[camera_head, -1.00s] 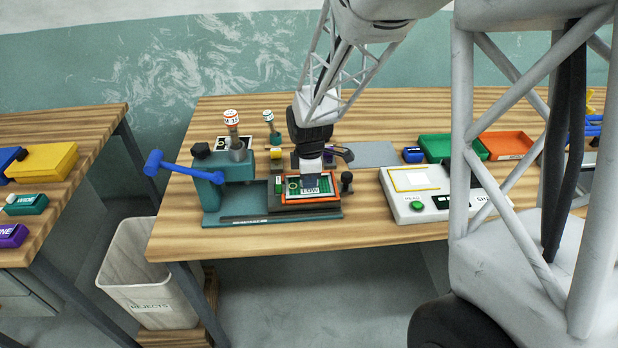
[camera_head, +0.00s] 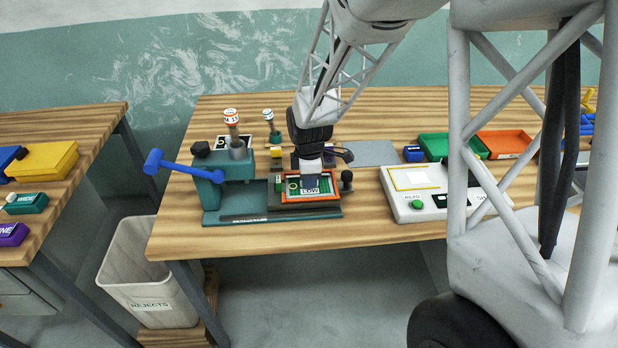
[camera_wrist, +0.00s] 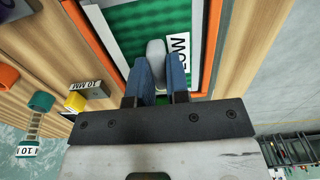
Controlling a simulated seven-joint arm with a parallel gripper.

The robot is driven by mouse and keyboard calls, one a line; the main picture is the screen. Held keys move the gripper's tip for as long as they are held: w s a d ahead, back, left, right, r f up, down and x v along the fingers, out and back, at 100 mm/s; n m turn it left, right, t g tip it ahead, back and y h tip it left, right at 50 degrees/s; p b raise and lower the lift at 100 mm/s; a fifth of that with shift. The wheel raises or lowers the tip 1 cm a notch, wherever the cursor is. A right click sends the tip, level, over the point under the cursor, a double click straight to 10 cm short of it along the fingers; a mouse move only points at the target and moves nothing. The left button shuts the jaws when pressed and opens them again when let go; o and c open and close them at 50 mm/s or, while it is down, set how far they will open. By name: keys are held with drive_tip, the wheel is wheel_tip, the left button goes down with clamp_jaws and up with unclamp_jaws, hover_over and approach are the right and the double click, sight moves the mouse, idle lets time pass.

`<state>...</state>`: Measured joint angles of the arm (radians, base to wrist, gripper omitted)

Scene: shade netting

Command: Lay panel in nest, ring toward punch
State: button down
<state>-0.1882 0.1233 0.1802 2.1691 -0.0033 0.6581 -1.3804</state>
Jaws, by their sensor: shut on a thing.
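The panel (camera_head: 293,187) is green netting with a pale border and a LOW label. It shows large in the wrist view (camera_wrist: 127,30). It lies within the orange frame of the nest (camera_head: 311,202); whether it is fully seated I cannot tell. A small pale ring mark shows at its left end, on the side of the teal punch (camera_head: 209,192) with its blue lever. My gripper (camera_head: 311,184) is over the panel's middle, its blue fingers (camera_wrist: 160,66) shut around a grey rounded piece on the panel, beside the label. The fingers hide part of the panel.
A white reader box (camera_head: 417,207) with a green button stands to the right. Green (camera_head: 450,147) and orange (camera_head: 504,144) trays are behind it. A black knob (camera_head: 347,177) stands close right of the nest. A rejects bin (camera_head: 150,280) is below left.

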drive_tip(key=c, duration=1)
unclamp_jaws()
drive_tip(key=shift+r, duration=0.15)
drive_tip(key=shift+r, duration=3.75)
